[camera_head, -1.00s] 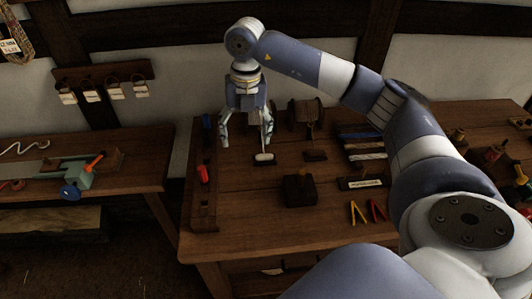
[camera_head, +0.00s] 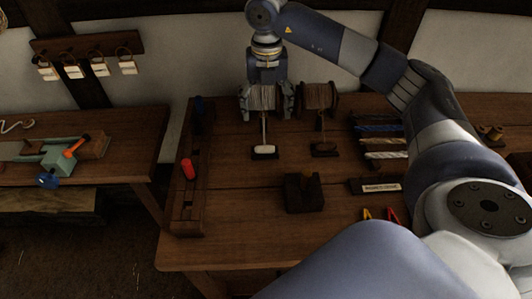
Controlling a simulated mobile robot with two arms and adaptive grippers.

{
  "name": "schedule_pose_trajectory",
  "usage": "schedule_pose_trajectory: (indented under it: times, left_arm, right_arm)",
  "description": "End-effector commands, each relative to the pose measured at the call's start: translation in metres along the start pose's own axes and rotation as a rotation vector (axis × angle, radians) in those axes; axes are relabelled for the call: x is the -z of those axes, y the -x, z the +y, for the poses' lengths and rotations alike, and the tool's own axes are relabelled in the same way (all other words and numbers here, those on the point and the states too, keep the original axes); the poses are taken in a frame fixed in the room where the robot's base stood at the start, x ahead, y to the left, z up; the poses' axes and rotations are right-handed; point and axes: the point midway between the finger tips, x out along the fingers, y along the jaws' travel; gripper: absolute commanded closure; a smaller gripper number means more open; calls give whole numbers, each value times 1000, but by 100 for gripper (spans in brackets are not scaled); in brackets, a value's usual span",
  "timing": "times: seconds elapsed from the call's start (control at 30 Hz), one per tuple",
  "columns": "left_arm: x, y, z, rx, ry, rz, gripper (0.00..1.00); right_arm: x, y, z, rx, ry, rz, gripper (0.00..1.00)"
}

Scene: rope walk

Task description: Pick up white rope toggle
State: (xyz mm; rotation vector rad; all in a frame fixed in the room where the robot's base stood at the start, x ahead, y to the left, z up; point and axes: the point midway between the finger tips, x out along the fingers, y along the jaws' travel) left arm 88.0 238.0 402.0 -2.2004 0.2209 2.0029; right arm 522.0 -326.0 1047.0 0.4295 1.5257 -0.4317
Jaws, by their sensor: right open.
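The white rope toggle (camera_head: 264,151) is a small pale bar lying on a dark base on the workbench (camera_head: 235,222). A thin cord runs from it up to a grey-wound reel (camera_head: 262,97). My right gripper (camera_head: 267,113) is open and points down, with its fingers to either side of that reel in the picture. I cannot tell how far in front of the reel the fingers are. Nothing is held between them. The toggle appears below the fingertips, apart from them and in plain view. My left gripper is not in view.
A second reel (camera_head: 318,97) with a dark toggle (camera_head: 324,149) stands to the right. A dark wooden block (camera_head: 304,193) is nearer me. A rack (camera_head: 188,215) with a red-handled tool (camera_head: 187,168) lies at the left. Coloured strands (camera_head: 380,129) lie at the right.

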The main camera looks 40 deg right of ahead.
Motion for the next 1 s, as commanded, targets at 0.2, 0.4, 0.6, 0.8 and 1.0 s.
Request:
schedule_pose_trajectory:
  times: [0.2, 0.4, 0.6, 0.8, 1.0]
  left_arm:
    - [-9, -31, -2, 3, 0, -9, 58]
    - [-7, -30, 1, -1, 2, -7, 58]
    - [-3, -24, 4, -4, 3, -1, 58]
    - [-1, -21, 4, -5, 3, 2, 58]
    - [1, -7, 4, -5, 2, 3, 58]
  right_arm:
    - [0, -31, 0, 0, 0, 0, 27]
    - [0, -48, 0, 3, -1, 3, 27]
    - [0, -78, 0, 2, -1, 3, 27]
    - [0, -92, 1, 1, -1, 2, 27]
    - [-3, -119, 6, 3, 1, 4, 27]
